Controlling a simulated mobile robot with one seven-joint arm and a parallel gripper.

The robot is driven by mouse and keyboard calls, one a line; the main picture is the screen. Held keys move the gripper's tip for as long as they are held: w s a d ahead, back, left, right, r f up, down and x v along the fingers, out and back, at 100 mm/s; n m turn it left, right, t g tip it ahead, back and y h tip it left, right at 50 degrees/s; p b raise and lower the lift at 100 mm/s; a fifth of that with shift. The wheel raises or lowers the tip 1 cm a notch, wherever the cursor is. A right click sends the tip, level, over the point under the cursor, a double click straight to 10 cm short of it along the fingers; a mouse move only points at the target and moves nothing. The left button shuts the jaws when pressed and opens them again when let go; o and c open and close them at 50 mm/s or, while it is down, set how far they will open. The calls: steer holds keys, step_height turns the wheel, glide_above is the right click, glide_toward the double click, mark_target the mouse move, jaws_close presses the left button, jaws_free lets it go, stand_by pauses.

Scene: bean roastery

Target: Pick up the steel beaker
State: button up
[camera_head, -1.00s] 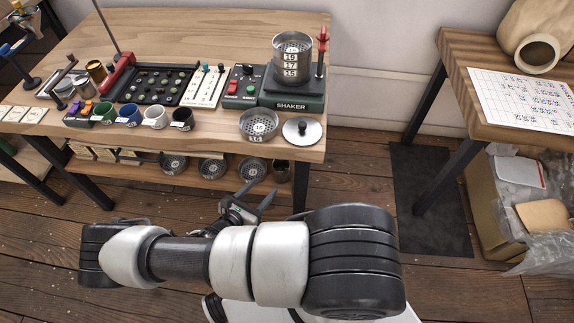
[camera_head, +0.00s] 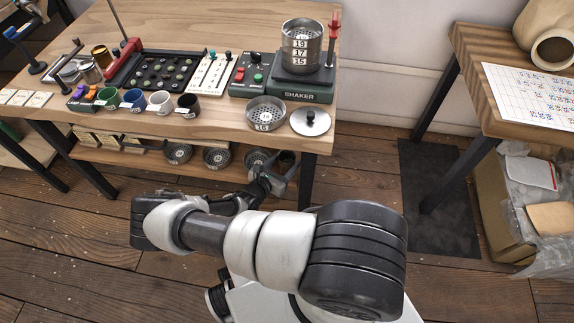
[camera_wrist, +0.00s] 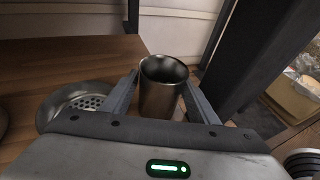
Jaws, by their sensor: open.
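The steel beaker (camera_wrist: 161,92) stands upright in the wrist view, an open, empty-looking metal cup. My gripper (camera_wrist: 161,100) is open, with one finger to the left and one to the right of the beaker. I cannot tell whether either finger touches it. The beaker's base is hidden behind the gripper body. In the head view the beaker (camera_head: 287,159) is a small dark shape at the right end of the table's lower shelf, partly covered by my gripper (camera_head: 277,178).
A perforated sieve pan (camera_wrist: 76,103) lies left of the beaker on the lower shelf (camera_wrist: 50,62). A dark table leg (camera_head: 307,181) stands right of it. The tabletop above holds the shaker (camera_head: 301,92), cups and a loose sieve (camera_head: 266,113). Floor between the tables is mostly clear.

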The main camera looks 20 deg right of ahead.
mark_target(291, 157)
steer(key=x, duration=0.2)
steer(key=b+x, duration=0.1)
steer(key=x, duration=0.1)
steer(key=shift+d+f, duration=0.15)
steer(key=shift+f, duration=0.25)
steer(key=shift+r, duration=0.1)
steer(key=c, duration=0.8)
steer(key=shift+c, duration=0.2)
steer(key=shift+r, duration=0.1)
